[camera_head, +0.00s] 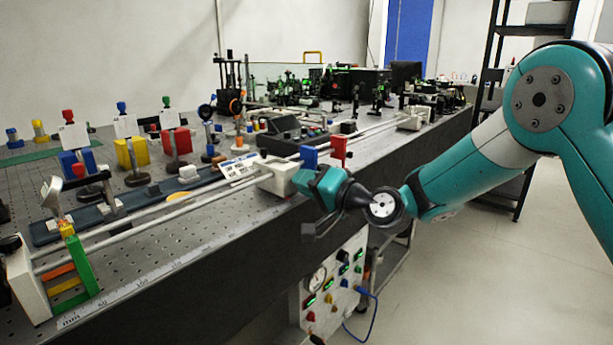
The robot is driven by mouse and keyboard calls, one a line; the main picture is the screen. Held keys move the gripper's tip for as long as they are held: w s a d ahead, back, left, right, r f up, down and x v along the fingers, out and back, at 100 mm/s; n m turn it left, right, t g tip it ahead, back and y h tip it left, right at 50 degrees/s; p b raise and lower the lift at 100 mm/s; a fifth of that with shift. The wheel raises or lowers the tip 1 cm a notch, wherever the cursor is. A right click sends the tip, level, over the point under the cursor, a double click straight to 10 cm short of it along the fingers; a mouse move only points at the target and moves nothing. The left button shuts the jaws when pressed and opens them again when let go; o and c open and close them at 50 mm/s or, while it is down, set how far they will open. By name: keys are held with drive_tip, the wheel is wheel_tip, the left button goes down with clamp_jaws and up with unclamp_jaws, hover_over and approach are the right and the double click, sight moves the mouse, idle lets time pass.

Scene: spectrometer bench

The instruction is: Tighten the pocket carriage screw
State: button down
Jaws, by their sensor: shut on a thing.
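The pale carriage block (277,177) sits on the twin rails along the bench's front edge, near mid-picture. My gripper (302,181), a teal tool at the arm's end, reaches in from the right against the carriage's right, front side. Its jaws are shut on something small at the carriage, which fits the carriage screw. The screw and the fingertips are hidden behind the gripper body, so the screw's turn cannot be seen.
A blue block (309,157) and a red block (339,149) stand close behind my gripper. The rails (150,219) run left to a white end block (27,280). A control panel (334,285) hangs below the bench. The floor at right is clear.

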drive_tip(key=shift+d+f+m+p, duration=0.1)
drive_tip(key=shift+m+p, duration=3.05)
drive_tip(key=shift+m, duration=1.55)
drive_tip(key=c, duration=1.1)
unclamp_jaws()
drive_tip(key=b+v, duration=0.8)
drive_tip(key=v, duration=0.9)
drive_tip(key=shift+s+d, duration=0.15)
drive_tip(key=shift+d, duration=0.05)
